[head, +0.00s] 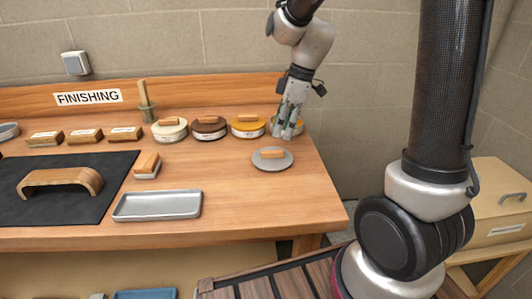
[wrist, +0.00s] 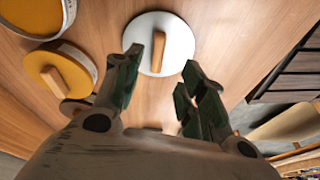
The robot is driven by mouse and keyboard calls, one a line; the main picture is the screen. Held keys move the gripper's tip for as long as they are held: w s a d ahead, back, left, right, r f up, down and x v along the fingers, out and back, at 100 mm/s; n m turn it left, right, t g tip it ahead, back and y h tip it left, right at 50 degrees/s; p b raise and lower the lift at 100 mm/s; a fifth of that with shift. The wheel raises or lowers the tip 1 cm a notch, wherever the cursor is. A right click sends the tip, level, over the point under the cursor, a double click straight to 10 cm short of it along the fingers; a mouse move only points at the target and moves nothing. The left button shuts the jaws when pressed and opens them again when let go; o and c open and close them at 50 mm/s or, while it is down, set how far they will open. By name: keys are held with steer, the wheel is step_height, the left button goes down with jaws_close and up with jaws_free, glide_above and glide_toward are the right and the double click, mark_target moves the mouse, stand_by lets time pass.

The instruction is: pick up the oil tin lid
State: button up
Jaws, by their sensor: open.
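A grey round lid (head: 272,159) with a wooden bar handle lies flat on the bench, right of the middle. In the wrist view the lid (wrist: 178,38) shows near the top centre, beyond the fingertips. My gripper (head: 286,132) is open and empty, above the bench by the right-hand tin, behind the lid in the head view.
White (head: 169,130), brown (head: 209,128) and yellow (head: 247,126) handled tins stand in a row at the back. A grey tray (head: 157,205), a small wooden block (head: 147,165) and a black mat (head: 70,208) lie leftward. The bench around the grey lid is clear.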

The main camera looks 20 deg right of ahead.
mark_target(273, 151)
steer(key=shift+a+n, duration=0.1)
steer(key=shift+n, duration=0.7)
steer(key=shift+f, duration=0.25)
steer(key=x, duration=0.7)
steer(key=shift+w+a, duration=0.15)
steer(key=shift+a, duration=0.1)
jaws_close()
